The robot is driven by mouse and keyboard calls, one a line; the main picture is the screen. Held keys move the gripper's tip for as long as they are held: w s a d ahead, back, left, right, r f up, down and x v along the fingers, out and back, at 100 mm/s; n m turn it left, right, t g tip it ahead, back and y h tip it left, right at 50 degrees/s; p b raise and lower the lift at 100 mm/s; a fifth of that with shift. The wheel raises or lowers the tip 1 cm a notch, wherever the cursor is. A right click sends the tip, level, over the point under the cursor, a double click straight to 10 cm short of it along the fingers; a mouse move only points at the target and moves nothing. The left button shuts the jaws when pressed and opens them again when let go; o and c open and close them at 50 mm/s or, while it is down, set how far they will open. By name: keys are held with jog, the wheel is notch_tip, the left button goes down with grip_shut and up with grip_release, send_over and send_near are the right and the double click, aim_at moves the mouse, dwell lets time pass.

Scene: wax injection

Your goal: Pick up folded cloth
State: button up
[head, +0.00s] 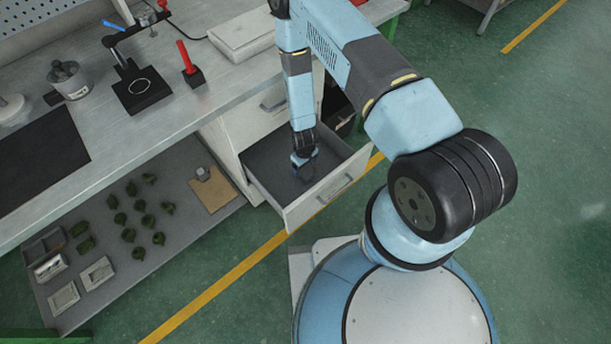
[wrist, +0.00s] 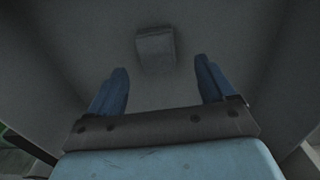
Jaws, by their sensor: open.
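A small grey folded cloth (wrist: 155,47) lies on the floor of the open drawer in the wrist view. It sits ahead of my gripper (wrist: 164,84), roughly centred between the two blue fingers and a little beyond their tips. The fingers are spread apart and nothing is between them. In the head view my gripper (head: 304,166) points down inside the open drawer (head: 338,189). The cloth cannot be made out in the head view, where my arm and the drawer's shade cover that area.
Drawer walls surround my gripper on all sides. The workbench (head: 190,115) above holds a black stand (head: 140,88), a red-handled tool (head: 187,62) and a grey pot (head: 69,80). The lower shelf (head: 185,215) carries several dark green pieces. Green floor lies clear at right.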

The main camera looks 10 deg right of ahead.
aim_at(305, 174)
jog(key=shift+d+f, duration=0.2)
jog(key=shift+f, duration=2.25)
jog(key=shift+c, duration=0.3)
jog(key=c, duration=1.2)
jog(key=shift+o, duration=0.2)
notch_tip(305, 174, up, 10)
